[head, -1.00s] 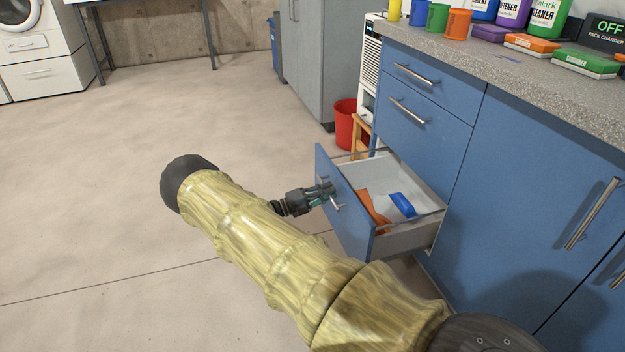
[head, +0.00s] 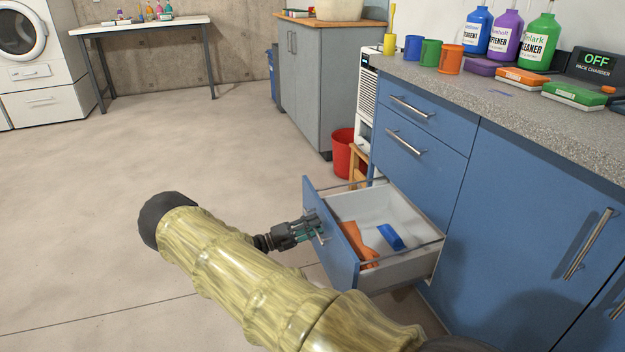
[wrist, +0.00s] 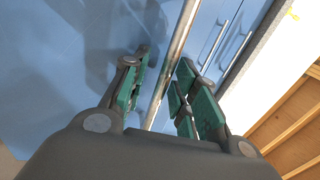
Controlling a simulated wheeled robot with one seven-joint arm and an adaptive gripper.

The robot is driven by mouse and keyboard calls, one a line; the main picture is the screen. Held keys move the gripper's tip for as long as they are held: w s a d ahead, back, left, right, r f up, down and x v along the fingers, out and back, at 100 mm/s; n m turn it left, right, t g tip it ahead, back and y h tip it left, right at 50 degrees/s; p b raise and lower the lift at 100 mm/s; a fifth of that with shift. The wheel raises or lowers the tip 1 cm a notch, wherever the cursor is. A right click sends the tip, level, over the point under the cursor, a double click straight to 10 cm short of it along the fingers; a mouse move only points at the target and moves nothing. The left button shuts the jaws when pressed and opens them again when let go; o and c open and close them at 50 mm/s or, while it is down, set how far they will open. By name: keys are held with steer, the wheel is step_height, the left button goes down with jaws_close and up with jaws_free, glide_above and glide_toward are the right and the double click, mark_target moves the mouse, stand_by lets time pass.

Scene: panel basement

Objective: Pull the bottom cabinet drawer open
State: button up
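The bottom drawer (head: 335,250) of the blue cabinet stands well out from the cabinet, with its white inside showing. An orange item (head: 357,243) and a blue item (head: 390,237) lie in it. Its metal bar handle (head: 321,238) is on the front and partly hidden by my gripper (head: 313,229). In the wrist view the handle bar (wrist: 172,70) runs between the fingers of my gripper (wrist: 162,62). The fingers stand apart, one on each side of the bar, with a visible gap on the left.
Two closed drawers (head: 425,115) sit above, and a closed cabinet door (head: 530,210) stands at right. The counter (head: 480,95) holds bottles, cups and chargers. A red bin (head: 345,152) and wooden stool (head: 360,160) stand behind the drawer. The floor (head: 120,150) at left is clear.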

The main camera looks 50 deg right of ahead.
steer(key=shift+w+a, duration=0.1)
steer(key=shift+w, duration=0.05)
steer(key=v, duration=1.1)
steer(key=shift+w+a+f, duration=0.15)
steer(key=shift+a, duration=0.15)
